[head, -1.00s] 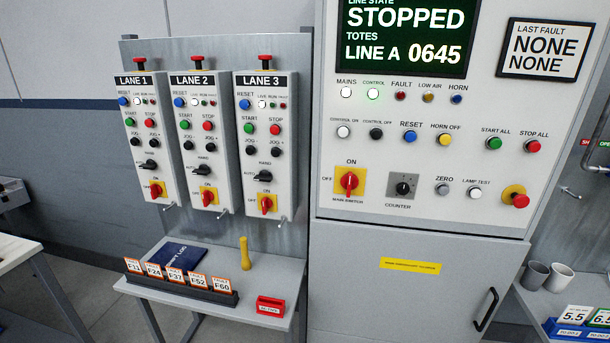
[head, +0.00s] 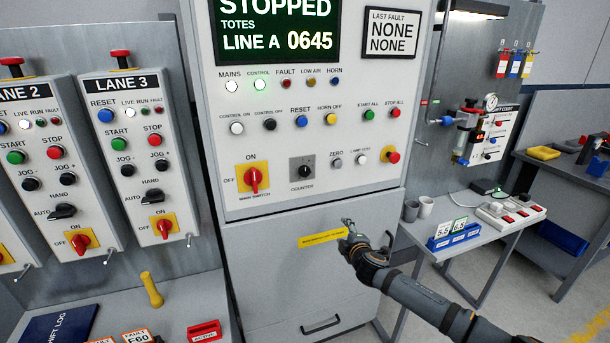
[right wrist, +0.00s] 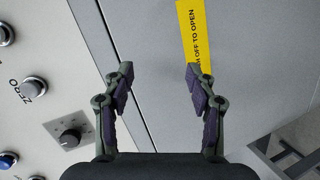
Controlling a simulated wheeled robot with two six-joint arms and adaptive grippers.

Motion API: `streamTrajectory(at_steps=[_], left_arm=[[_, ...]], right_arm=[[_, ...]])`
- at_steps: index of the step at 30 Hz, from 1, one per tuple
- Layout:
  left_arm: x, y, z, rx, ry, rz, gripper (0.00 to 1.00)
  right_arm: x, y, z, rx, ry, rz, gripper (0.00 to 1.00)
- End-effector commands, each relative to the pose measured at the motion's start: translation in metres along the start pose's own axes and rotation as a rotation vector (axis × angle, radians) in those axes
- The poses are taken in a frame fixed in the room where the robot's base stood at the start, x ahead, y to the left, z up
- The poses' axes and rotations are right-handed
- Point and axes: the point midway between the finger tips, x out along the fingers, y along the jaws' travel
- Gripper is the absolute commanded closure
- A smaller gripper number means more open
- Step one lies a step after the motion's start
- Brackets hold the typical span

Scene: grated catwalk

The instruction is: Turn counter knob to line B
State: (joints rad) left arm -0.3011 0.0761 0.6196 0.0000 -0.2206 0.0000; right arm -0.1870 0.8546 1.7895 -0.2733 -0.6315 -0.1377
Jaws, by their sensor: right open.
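The counter knob (head: 305,172) is a small black knob on a grey square plate, low on the main cabinet panel in the head view. It also shows at the lower left of the right wrist view (right wrist: 70,138). The display (head: 278,28) reads STOPPED, TOTES, LINE A 0645. My right gripper (head: 350,228) is open and empty, in front of the cabinet door by the yellow label, below and right of the knob and apart from it. Its two fingers (right wrist: 160,78) stand wide apart in the right wrist view. My left gripper is not in view.
The red main switch (head: 253,179) sits left of the knob. The zero button (head: 337,163) and red stop button (head: 392,156) sit to its right. Lane boxes are at left. The space before the panel is clear.

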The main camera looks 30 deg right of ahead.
Motion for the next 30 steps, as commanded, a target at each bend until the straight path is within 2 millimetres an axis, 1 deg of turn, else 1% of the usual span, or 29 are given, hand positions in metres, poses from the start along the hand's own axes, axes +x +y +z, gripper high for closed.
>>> streamTrajectory(at_steps=[1, 3, 6, 7, 9, 11, 14, 17, 20, 23, 24, 28, 30], left_arm=[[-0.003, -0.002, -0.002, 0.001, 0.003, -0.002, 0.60], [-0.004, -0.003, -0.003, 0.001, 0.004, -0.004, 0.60], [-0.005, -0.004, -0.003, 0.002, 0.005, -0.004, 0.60], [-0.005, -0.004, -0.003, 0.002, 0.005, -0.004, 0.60], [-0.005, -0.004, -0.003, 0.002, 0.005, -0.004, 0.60], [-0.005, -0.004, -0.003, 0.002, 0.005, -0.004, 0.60], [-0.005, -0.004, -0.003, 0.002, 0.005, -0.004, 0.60], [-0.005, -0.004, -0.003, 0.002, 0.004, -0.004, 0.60], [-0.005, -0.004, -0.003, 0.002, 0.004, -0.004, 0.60], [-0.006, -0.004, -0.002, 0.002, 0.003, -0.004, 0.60], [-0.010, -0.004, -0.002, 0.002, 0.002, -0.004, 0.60], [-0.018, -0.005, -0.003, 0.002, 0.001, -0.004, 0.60], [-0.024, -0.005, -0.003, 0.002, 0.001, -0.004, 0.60]], right_arm=[[-0.015, 0.045, -0.033, -0.064, 0.057, 0.072, 0.43], [-0.037, 0.089, -0.070, -0.138, 0.119, 0.154, 0.43], [-0.066, 0.126, -0.108, -0.210, 0.180, 0.234, 0.43], [-0.073, 0.133, -0.115, -0.223, 0.194, 0.250, 0.43], [-0.082, 0.141, -0.126, -0.242, 0.211, 0.273, 0.43], [-0.086, 0.144, -0.129, -0.248, 0.217, 0.281, 0.43], [-0.086, 0.145, -0.130, -0.248, 0.217, 0.282, 0.43], [-0.081, 0.146, -0.129, -0.244, 0.213, 0.281, 0.43], [-0.072, 0.149, -0.130, -0.238, 0.210, 0.281, 0.43], [-0.061, 0.151, -0.136, -0.233, 0.217, 0.281, 0.43], [-0.054, 0.155, -0.137, -0.234, 0.214, 0.280, 0.43], [-0.032, 0.161, -0.144, -0.232, 0.217, 0.278, 0.43], [-0.018, 0.166, -0.147, -0.235, 0.216, 0.278, 0.43]])
